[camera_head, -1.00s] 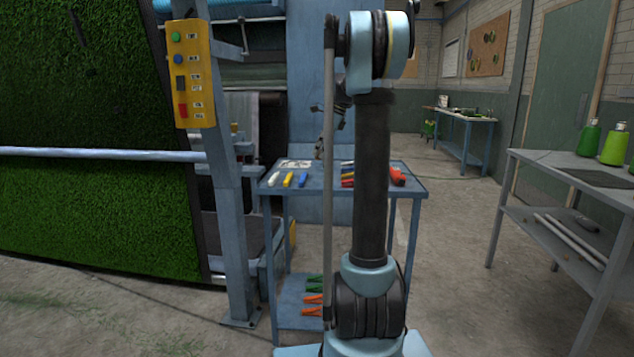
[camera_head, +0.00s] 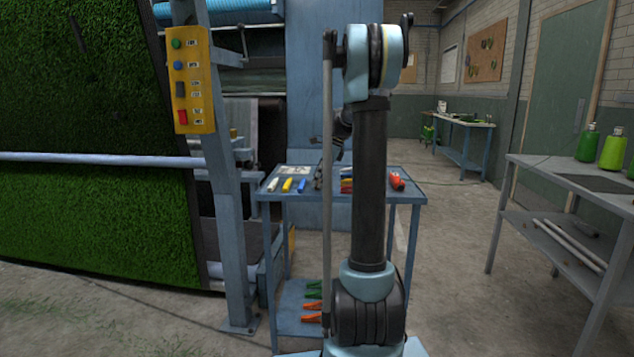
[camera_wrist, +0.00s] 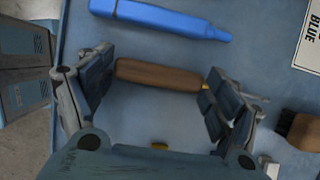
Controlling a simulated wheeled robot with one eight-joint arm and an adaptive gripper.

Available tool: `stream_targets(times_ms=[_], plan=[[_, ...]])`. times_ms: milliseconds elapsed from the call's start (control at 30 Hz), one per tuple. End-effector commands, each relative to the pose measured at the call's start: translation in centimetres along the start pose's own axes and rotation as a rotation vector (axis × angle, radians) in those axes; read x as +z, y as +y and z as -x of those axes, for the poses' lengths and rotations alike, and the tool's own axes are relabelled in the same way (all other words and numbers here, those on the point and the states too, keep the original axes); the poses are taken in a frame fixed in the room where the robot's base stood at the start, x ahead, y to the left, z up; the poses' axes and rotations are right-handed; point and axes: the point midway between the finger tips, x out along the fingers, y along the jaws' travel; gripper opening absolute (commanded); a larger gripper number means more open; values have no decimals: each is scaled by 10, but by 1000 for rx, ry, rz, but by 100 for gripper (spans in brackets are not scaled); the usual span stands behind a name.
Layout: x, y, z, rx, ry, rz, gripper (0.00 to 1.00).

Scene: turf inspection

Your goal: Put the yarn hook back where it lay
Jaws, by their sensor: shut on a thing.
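The yarn hook (camera_wrist: 158,75) has a brown wooden handle, which lies between my fingers in the wrist view. A bit of its metal end shows by the right finger. My gripper (camera_wrist: 160,92) is shut on it, over the blue top of a tool cart (camera_head: 411,197). I cannot tell whether the hook touches the top. In the head view my gripper is mostly hidden behind my arm, low over the cart's back edge.
A blue marker (camera_wrist: 160,18) lies just beyond the hook, with a card reading BLUE (camera_wrist: 310,40) to its right. A dark-bristled brush (camera_wrist: 300,128) lies at the right. White, yellow and red items lie on the cart. A bench (camera_head: 560,170) stands right.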

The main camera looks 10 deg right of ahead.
Motion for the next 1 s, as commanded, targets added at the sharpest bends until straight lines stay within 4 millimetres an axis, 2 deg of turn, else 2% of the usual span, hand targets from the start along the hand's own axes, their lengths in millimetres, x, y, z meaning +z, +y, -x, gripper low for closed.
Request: stream_targets(times_ms=[100, 133, 200, 700, 867, 1000], plan=[[0, 0, -1, 0, 0, 0, 55], [0, 0, -1, 0, 0, 0, 85], [0, 0, -1, 0, 0, 0, 100], [0, 0, 2, 0, 0, 0, 100], [0, 0, 20, 0, 0, -2, 100], [0, 0, 46, 0, 0, -2, 100]])
